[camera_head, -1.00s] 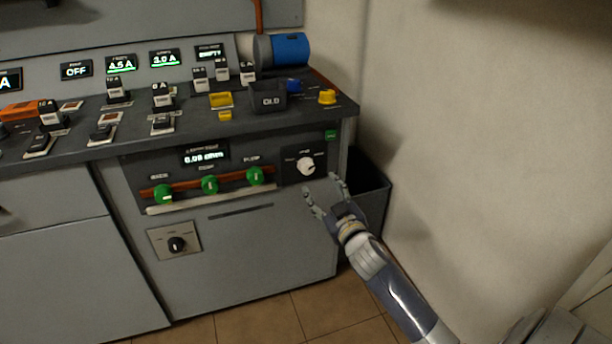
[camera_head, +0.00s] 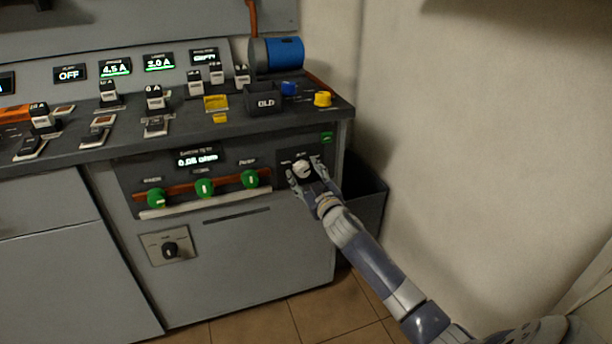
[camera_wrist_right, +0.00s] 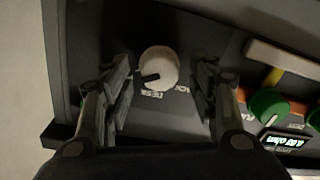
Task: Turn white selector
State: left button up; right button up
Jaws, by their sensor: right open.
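The white selector (camera_head: 302,169) is a round knob on the dark panel at the right of the cabinet front. It also shows in the right wrist view (camera_wrist_right: 160,66), with a dark pointer mark on its lower left side. My right gripper (camera_head: 306,172) is open at the selector. In the right wrist view its fingers (camera_wrist_right: 162,84) stand to either side of the knob, with gaps between them and it. The left gripper is in neither view.
Several green knobs (camera_head: 204,188) sit left of the selector on the same panel. A black rotary switch (camera_head: 170,250) is on a plate lower left. A dark bin (camera_head: 364,205) stands between the cabinet and the wall on the right.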

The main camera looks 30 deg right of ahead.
jog(key=c, duration=1.1)
